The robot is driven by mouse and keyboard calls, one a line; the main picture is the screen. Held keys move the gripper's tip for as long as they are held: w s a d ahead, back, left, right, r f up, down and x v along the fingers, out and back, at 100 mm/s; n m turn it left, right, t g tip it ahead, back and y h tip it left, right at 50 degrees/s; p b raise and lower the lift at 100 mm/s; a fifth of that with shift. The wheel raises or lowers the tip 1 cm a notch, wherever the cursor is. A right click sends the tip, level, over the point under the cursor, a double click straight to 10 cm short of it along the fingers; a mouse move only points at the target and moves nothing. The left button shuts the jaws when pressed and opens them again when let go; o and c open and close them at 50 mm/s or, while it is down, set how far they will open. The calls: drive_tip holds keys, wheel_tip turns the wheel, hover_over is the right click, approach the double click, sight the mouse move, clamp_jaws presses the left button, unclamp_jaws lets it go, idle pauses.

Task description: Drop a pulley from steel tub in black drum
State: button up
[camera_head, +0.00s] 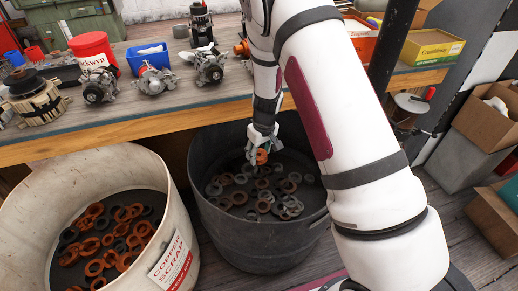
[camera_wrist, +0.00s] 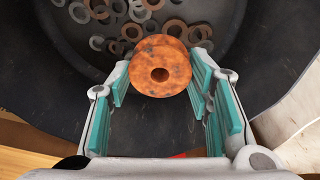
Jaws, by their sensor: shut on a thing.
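My gripper (camera_head: 262,143) is inside the mouth of the black drum (camera_head: 208,200), above the parts at its bottom. It is shut on a rusty orange-brown pulley (camera_head: 261,156). In the wrist view the pulley (camera_wrist: 150,58) is a round piece with a centre hole, held between the teal-padded fingers of my gripper (camera_wrist: 160,82). Several grey and rust-brown rings (camera_head: 240,196) lie on the drum floor below it, apart from it. I cannot tell which container is the steel tub.
A pale tub (camera_head: 168,190) labelled copper scrap, with several orange and dark rings, stands left of the drum. The wooden workbench (camera_head: 130,122) behind holds alternators, a red bucket (camera_head: 92,52) and a blue bin (camera_head: 147,60). Cardboard boxes (camera_head: 488,118) stand at right.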

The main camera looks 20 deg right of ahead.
wheel_tip(320, 180, down, 19)
drive_tip(key=b, duration=1.3)
drive_tip(key=shift+f+b, duration=0.15)
drive_tip(key=shift+b, duration=0.2)
drive_tip(key=shift+d, duration=0.1)
drive_tip(key=o, duration=1.4)
wheel_tip(320, 180, up, 12)
drive_tip(key=s, duration=0.2)
drive_tip(key=shift+d, duration=0.2)
drive_tip(key=shift+s+f, duration=0.1)
